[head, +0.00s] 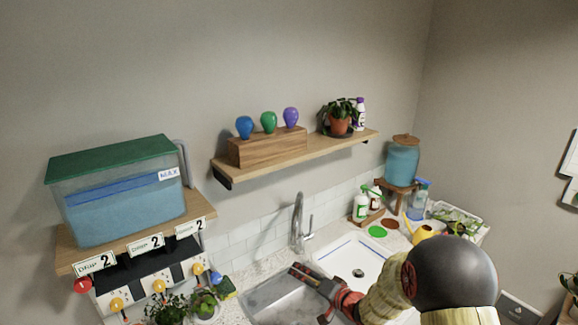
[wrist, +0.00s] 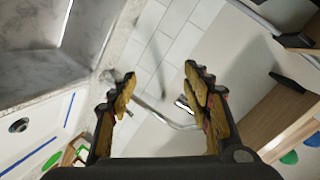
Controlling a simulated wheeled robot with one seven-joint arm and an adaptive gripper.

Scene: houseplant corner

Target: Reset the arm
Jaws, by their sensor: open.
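My gripper (head: 318,284) is over the sink area in the head view, at the end of my arm, which reaches in from the lower right. In the wrist view my gripper (wrist: 158,85) has its two yellow-padded fingers spread apart with nothing between them. Behind the fingers the wrist view shows the tap (wrist: 165,115) and white wall tiles. The tap (head: 298,222) stands upright behind the sink in the head view, apart from the gripper as far as I can tell.
A wooden shelf (head: 330,150) with several items hangs above the sink. A water tank (head: 120,205) stands on a left shelf above potted plants. The white basin (head: 345,257) is beside the grey basin (head: 275,305). Bottles and a yellow watering can (head: 424,233) crowd the right counter.

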